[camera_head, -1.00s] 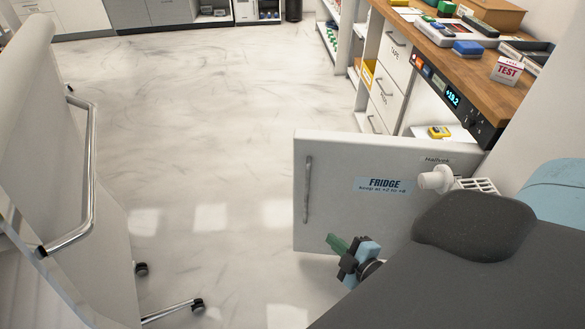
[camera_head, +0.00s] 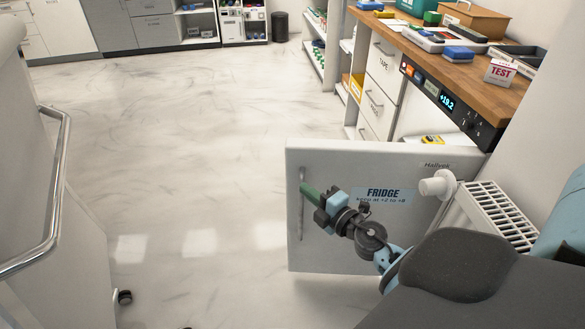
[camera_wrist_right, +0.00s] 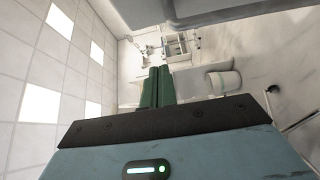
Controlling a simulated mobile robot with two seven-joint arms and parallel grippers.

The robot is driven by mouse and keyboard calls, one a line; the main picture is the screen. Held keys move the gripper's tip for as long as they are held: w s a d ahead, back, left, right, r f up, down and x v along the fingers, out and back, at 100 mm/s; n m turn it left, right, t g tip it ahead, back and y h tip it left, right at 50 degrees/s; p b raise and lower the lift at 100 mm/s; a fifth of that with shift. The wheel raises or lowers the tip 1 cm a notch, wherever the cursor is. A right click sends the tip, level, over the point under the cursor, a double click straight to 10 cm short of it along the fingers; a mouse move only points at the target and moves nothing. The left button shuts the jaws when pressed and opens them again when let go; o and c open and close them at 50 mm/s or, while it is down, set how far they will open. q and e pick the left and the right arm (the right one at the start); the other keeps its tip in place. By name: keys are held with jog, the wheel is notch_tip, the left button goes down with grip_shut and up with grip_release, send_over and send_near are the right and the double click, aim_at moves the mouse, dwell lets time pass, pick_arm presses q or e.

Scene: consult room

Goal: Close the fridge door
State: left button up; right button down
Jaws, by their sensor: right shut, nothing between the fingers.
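The white fridge door (camera_head: 340,240) stands open at the right in the head view, its labelled outer face toward me. It has a vertical bar handle (camera_head: 301,205) near its left edge and a blue "FRIDGE" label. My right gripper (camera_head: 308,192) is shut and empty, its green fingertips in front of the door close to the handle. I cannot tell whether they touch it. The right wrist view shows the green fingers (camera_wrist_right: 157,87) side by side. The fridge interior is mostly hidden behind the door. My left gripper is not in view.
A wooden counter (camera_head: 470,70) with boxes and trays runs above the drawers and fridge. A white radiator (camera_head: 500,215) with a valve stands right of the door. A chrome rail (camera_head: 60,190) is at the left. The middle floor is clear.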

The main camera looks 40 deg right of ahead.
aim_at(293, 168)
jog(key=w+d, duration=0.1)
jog(key=w, duration=0.2)
jog(key=w+b, duration=0.1)
jog(key=w, duration=0.2)
jog(key=w+d+b, duration=0.1)
jog(key=w, duration=0.2)
jog(key=shift+w+d, duration=0.3)
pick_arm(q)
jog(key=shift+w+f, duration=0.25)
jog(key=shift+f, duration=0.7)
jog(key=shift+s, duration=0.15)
pick_arm(e)
jog(key=shift+w+d, duration=0.1)
